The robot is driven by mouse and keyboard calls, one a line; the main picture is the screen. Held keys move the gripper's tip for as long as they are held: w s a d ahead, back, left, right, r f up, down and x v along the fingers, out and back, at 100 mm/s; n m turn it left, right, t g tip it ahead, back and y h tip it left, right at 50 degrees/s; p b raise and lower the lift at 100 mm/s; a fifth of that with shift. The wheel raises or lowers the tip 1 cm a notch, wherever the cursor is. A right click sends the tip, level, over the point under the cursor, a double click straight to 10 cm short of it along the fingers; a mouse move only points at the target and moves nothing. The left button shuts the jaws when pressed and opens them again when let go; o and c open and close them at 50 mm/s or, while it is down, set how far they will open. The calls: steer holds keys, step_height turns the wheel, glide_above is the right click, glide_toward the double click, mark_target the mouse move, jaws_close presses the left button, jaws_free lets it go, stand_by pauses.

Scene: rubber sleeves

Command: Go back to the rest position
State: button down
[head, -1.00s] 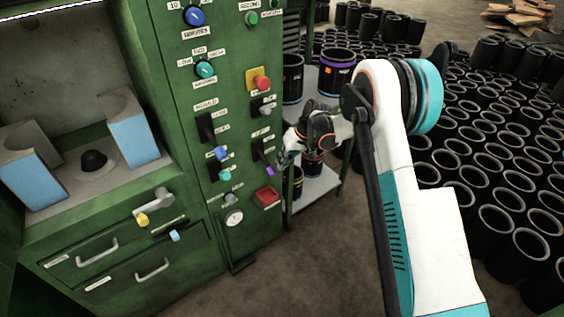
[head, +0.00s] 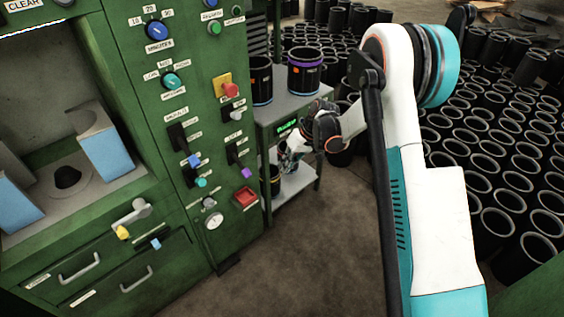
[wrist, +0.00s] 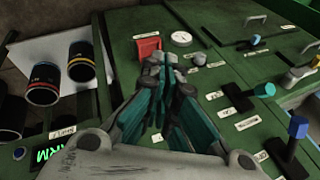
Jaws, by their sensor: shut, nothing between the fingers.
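My gripper (wrist: 166,88) is shut and empty in the wrist view, its grey and teal fingers together in front of the green machine panel. In the head view my gripper (head: 287,158) is small and partly hidden by my own wrist, in front of the small side shelf. It looks close to the right edge of the green machine (head: 215,130). Whether it touches anything cannot be told.
A grey shelf (head: 291,103) beside the machine holds black sleeves (head: 305,72). The red square button (head: 246,196) and a switch with a purple tip (head: 246,172) are on the panel. Many black sleeves (head: 500,175) cover the floor at right. Bare floor (head: 300,260) lies in front.

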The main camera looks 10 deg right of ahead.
stand_by(0.3)
steer(key=s+d+r+m+t+h, duration=0.1)
steer(key=s+d+r, duration=0.1)
steer(key=s+r, duration=0.7)
steer(key=s+d+r+m+t+h, duration=0.15)
steer(key=s+r, duration=0.25)
steer(key=r, duration=1)
steer(key=s+d+r+t+h, duration=0.1)
steer(key=s+d+r+t, duration=0.1)
steer(key=s, duration=0.9)
steer(key=s+d+r+t+h, duration=0.1)
steer(key=s+d+r+h, duration=0.1)
steer(key=s, duration=0.8)
steer(key=shift+s+m+t, duration=0.35)
steer(key=shift+s+m, duration=0.05)
steer(key=shift+m, duration=0.05)
